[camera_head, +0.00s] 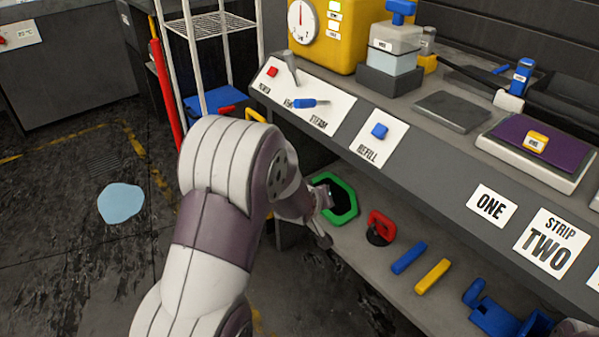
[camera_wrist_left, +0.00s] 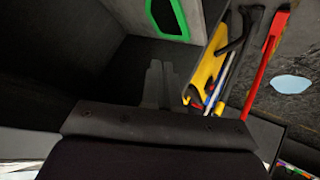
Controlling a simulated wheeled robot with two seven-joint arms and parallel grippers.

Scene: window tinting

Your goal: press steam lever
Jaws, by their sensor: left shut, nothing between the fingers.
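The control panel on the counter front has a blue lever (camera_head: 304,103) just above the STEAM label (camera_head: 318,122). A grey lever (camera_head: 286,66) stands at the panel's upper edge beside a red button (camera_head: 272,71). My left arm reaches in front of the counter, and my left gripper (camera_head: 324,222) is low, below the panel, near the lower shelf. In the left wrist view the left gripper (camera_wrist_left: 158,72) is shut and empty. It is apart from the levers, which do not show in that view. My right gripper is not seen.
A green-rimmed opening (camera_head: 343,199) lies beside the left gripper. The lower shelf holds a red tool (camera_head: 381,228), a blue bar (camera_head: 409,257) and a yellow bar (camera_head: 433,275). A white wire rack (camera_head: 222,27) and red pole (camera_head: 166,95) stand left.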

